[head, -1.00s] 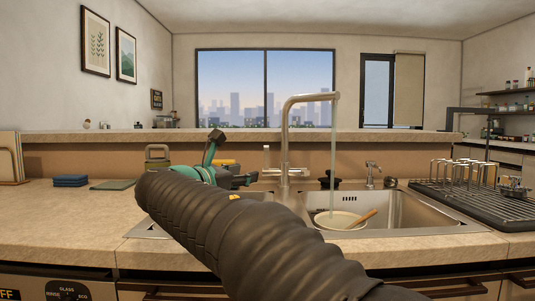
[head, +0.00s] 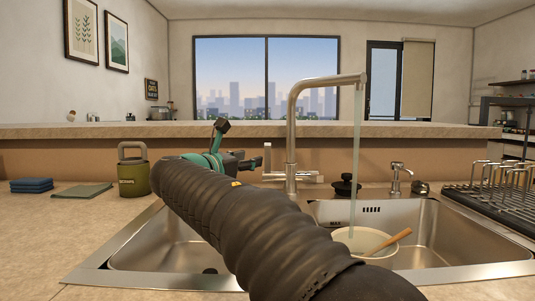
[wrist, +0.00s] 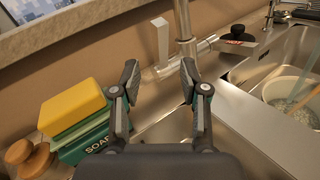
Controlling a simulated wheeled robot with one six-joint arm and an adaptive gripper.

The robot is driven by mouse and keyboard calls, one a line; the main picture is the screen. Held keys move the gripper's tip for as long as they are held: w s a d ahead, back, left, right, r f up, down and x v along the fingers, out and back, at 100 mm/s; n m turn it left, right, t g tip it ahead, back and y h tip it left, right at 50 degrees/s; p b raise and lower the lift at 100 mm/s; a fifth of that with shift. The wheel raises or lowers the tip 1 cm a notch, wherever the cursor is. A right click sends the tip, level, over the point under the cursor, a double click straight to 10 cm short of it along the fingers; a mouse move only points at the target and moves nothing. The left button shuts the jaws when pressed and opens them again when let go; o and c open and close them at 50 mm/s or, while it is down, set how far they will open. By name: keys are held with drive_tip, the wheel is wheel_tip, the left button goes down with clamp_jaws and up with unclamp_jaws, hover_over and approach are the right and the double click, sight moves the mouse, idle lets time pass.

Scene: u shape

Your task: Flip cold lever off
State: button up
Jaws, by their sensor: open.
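The steel faucet (head: 291,130) stands behind the double sink, and water runs from its spout into the right basin. Its left lever (head: 267,158) points up; its right lever (head: 308,177) lies sideways. My gripper (head: 240,146) is just left of the faucet, partly hidden by my arm. In the wrist view my gripper (wrist: 159,74) is open and empty. The upright lever (wrist: 160,40) shows beyond and between the fingertips, and the sideways lever (wrist: 206,43) lies right of them. Contact is not visible.
A white bowl (head: 362,241) with a wooden spoon sits under the stream. A yellow sponge (wrist: 72,108) and a green soap box (wrist: 85,141) stand left of my gripper. A green canister (head: 133,172) is on the left counter, a drying rack (head: 500,200) on the right.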

sight(266, 154)
drive_tip(key=p+x, duration=0.1)
drive_tip(key=x, duration=0.9)
drive_tip(key=shift+w, duration=0.1)
clamp_jaws()
